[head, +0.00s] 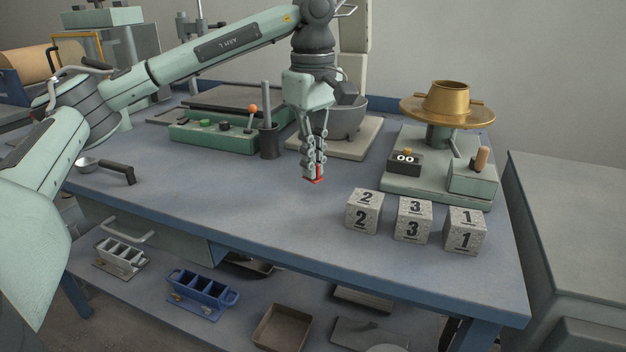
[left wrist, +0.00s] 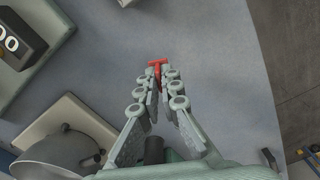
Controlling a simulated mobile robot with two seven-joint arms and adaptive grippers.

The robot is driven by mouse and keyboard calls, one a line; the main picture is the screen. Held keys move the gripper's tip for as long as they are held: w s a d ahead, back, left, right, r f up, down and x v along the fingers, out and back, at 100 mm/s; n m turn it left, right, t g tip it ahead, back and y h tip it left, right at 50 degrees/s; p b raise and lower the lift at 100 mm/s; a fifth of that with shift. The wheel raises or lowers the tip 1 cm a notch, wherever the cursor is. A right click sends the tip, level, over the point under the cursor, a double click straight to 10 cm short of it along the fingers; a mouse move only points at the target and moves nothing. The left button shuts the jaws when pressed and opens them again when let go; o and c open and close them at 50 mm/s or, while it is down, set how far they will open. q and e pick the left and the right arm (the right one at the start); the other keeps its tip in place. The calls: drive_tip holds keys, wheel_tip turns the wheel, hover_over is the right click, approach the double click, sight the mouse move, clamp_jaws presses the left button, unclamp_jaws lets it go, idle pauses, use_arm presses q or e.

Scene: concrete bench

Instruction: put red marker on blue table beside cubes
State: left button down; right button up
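My left gripper (head: 315,168) points down over the middle of the blue table (head: 262,207). It is shut on the red marker (head: 318,180), whose red end shows at the fingertips. In the left wrist view the red marker (left wrist: 157,63) shows between and beyond the tips of the left gripper (left wrist: 163,85). I cannot tell whether the marker touches the tabletop. Three grey speckled cubes stand to its right near the front edge: cube 2 (head: 364,216), cube 3 (head: 412,226) and cube 1 (head: 464,237). The cubes do not show in the left wrist view. My right gripper is not in view.
Behind the gripper stand a grey bowl-like pot (head: 345,122) on a pale base and a dark cup (head: 269,142). A green control box (head: 215,138) is at left. A brass-topped machine (head: 440,108) stands behind the cubes. The tabletop left of the cubes is clear.

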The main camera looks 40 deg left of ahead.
sight(313, 182)
use_arm(q)
wheel_tip(313, 182, down, 4)
drive_tip(key=shift+r, duration=0.1)
idle(0.4)
drive_tip(key=c, duration=1.7)
unclamp_jaws()
